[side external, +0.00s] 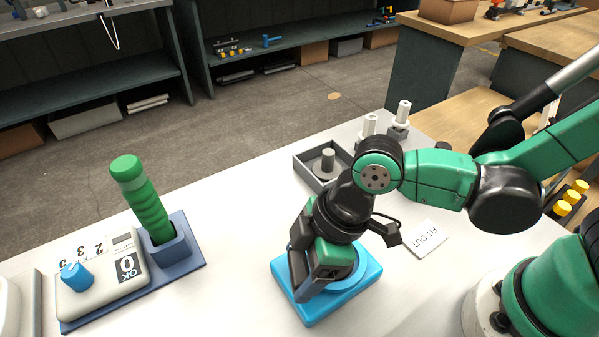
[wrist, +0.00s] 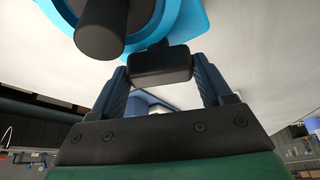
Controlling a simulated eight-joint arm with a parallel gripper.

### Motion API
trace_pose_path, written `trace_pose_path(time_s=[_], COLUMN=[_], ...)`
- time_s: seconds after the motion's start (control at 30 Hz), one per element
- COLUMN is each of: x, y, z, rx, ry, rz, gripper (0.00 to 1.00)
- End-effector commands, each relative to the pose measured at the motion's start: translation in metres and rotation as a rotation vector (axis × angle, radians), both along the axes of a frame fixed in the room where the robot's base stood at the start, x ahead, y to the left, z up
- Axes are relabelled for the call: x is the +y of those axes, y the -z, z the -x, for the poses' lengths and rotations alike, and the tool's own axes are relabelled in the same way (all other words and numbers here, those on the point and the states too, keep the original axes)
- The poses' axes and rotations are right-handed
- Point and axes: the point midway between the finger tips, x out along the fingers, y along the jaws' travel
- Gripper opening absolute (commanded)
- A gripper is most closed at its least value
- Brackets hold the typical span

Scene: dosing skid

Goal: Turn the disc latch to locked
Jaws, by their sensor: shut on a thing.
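The disc latch (side external: 366,277) is a light blue square base with a round blue disc on the white table, partly hidden under my gripper in the side view. In the wrist view the blue disc (wrist: 188,20) fills the top, with a thick dark post (wrist: 100,28) standing on it. My gripper (side external: 303,284) is low over the latch's left part. In the wrist view its two fingers (wrist: 160,72) are shut on a black block (wrist: 161,64) beside the disc's edge. Any lock marking is hidden or out of view.
To the left, a green grip (side external: 143,195) stands in a blue socket beside a panel (side external: 103,275) with a blue knob. Behind the latch is a grey tray (side external: 308,178) with a peg. A FIT OUT card (side external: 425,240) lies to the right. Table between panel and latch is clear.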

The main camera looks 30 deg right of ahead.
Motion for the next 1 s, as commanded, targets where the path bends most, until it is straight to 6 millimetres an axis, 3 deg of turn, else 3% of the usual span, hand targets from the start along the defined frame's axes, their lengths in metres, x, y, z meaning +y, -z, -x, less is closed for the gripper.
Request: trace_pose_path(time_s=[1.0], x=[0.0034], y=[0.0002], z=[0.003], rx=[0.0], ry=[0.933], rz=[0.002], gripper=[0.2])
